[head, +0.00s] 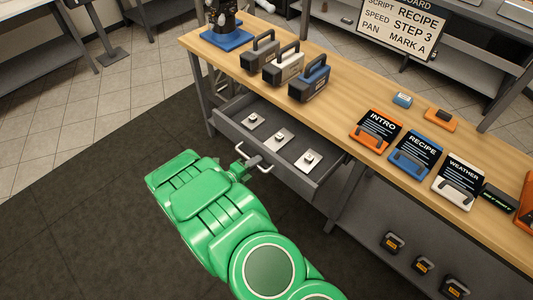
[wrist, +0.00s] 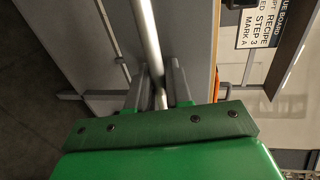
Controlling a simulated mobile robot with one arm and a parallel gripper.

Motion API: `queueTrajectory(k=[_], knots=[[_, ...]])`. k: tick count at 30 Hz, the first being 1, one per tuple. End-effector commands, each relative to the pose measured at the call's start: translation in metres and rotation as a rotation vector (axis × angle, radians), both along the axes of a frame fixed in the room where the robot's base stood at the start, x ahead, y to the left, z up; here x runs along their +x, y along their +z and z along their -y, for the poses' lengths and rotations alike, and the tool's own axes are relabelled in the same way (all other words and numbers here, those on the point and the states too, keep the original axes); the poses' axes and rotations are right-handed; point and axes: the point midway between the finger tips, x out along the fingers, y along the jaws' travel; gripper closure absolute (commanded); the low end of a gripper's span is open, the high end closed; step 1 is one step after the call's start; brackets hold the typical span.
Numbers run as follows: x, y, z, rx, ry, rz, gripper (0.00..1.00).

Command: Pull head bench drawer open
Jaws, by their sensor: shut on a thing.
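The head bench drawer (head: 318,188) is a grey drawer under the wooden bench top. In the head view it stands pulled out, and its inside shows with several small metal plates carrying knobs. Its silver bar handle (head: 258,160) is on the front face. My gripper (head: 243,168) is at the left part of this handle. In the wrist view the handle bar (wrist: 146,35) runs down between the two fingers of my gripper (wrist: 162,85), which are shut on it. The fingertips are partly hidden in the head view.
The bench top (head: 345,108) holds three handled boxes (head: 283,66) and the cards INTRO (head: 376,128), RECIPE (head: 416,152) and WEATHER (head: 458,180). Small handled blocks (head: 423,264) sit on the lower shelf. The dark mat (head: 70,210) left of the drawer is clear.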

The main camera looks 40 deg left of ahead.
Motion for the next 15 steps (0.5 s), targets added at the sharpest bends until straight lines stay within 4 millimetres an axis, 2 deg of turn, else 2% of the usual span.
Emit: queueTrajectory(k=[1,6,15], knots=[[-0.010,0.000,-0.003,0.001,0.008,-0.002,1.00],[-0.028,-0.001,-0.002,0.001,0.008,-0.002,1.00],[-0.037,-0.001,-0.002,0.000,0.006,-0.002,1.00]])
